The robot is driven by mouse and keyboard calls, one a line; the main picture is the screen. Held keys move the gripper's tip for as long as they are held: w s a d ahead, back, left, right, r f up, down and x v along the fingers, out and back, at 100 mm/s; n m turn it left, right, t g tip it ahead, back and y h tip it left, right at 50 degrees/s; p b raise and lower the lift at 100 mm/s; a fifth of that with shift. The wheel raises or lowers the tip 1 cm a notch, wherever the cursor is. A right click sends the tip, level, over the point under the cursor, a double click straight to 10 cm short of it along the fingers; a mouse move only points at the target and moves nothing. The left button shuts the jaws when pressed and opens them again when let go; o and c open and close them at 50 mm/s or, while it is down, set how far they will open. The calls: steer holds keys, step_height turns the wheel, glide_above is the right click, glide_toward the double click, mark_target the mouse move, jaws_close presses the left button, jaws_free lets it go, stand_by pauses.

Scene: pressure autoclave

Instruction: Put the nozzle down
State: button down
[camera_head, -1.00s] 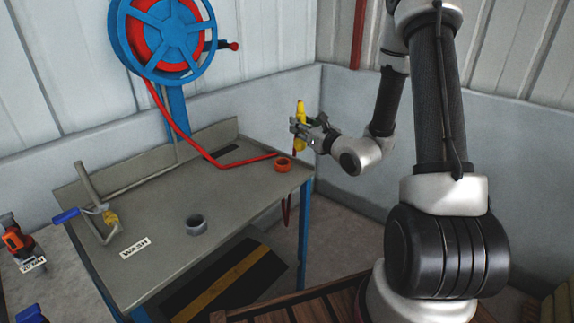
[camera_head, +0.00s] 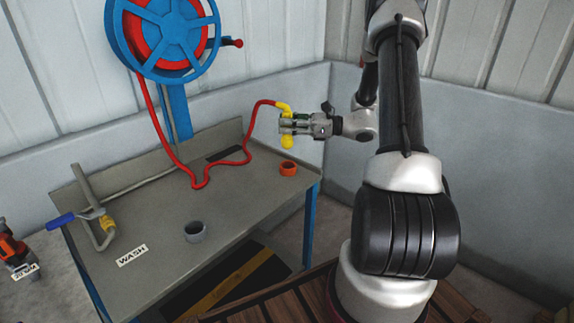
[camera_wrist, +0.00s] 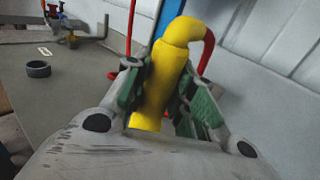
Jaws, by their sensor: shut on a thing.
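The yellow nozzle (camera_head: 286,141) is at the end of the red hose (camera_head: 204,176). My gripper (camera_head: 290,124) is shut on the nozzle and holds it above the right back corner of the grey table. In the wrist view the nozzle (camera_wrist: 157,84) stands between the green finger pads, its bent top leading into the red hose. An orange ring holder (camera_head: 288,169) stands on the table just below the nozzle. A grey ring holder (camera_head: 195,231) stands nearer the front, beside the WASH label (camera_head: 132,255).
The blue reel (camera_head: 166,40) with red hose stands behind the table (camera_head: 150,190). A bent metal pipe with a blue handle (camera_head: 61,221) and yellow fitting is at the table's left. The table's middle is mostly clear.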

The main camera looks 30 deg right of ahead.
mark_target(288, 148)
step_height(288, 148, down, 9)
steer(key=shift+r, duration=0.1)
stand_by(0.3)
steer(key=c, duration=1.2)
jaws_free()
steer(key=shift+f, duration=0.2)
